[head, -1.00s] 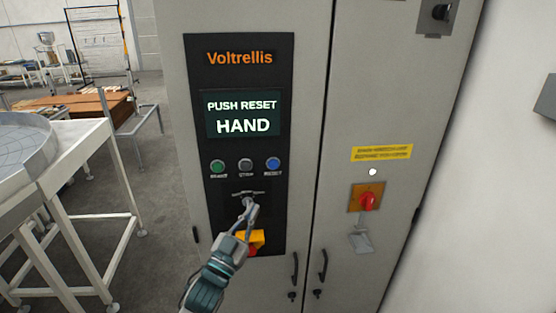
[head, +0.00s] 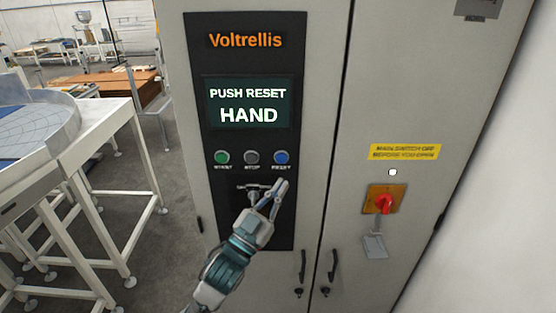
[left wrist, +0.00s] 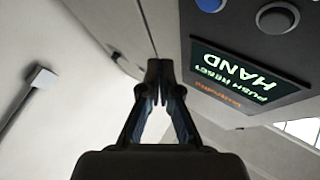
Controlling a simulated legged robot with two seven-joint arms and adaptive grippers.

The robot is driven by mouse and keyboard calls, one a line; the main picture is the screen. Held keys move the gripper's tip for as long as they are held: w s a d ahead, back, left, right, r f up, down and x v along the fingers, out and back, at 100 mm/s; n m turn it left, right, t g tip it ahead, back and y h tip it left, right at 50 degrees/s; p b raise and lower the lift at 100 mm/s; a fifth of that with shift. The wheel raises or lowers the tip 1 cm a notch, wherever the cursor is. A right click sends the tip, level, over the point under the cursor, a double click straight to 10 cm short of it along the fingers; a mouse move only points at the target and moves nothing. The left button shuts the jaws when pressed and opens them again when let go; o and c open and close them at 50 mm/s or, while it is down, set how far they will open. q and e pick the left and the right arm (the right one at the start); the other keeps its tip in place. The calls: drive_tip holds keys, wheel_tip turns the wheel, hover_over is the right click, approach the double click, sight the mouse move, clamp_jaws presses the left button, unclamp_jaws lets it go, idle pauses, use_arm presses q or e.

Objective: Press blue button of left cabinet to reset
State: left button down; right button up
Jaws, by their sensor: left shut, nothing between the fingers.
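The blue RESET button (head: 281,157) sits at the right end of a row of three on the black panel of the grey cabinet (head: 172,60). The green START button (head: 222,157) and grey STOP button (head: 251,157) are to its left. The screen (head: 248,103) reads "PUSH RESET HAND". My left gripper (head: 281,184) is shut and empty, its fingertips just below the RESET label, apart from the button in the picture. In the left wrist view my left gripper (left wrist: 160,68) points ahead with fingertips together; the blue button (left wrist: 210,4) shows at the top edge. My right gripper is not visible.
A selector handle (head: 252,190) is on the panel beside my left fingers. A red rotary switch (head: 384,204) is on the right door, under a yellow label (head: 405,152). Door handles (head: 302,267) are lower down. A white-framed table (head: 140,150) stands left.

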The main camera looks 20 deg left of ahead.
sight(281, 158)
use_arm(q)
drive_tip(key=w, duration=0.2)
drive_tip(key=w+a, duration=0.1)
drive_tip(key=w, duration=0.2)
drive_tip(key=w+a, duration=0.1)
drive_tip(key=w, duration=0.2)
drive_tip(key=shift+a+r, duration=0.1)
drive_tip(key=shift+a, duration=0.05)
drive_tip(key=shift+w+a, duration=0.15)
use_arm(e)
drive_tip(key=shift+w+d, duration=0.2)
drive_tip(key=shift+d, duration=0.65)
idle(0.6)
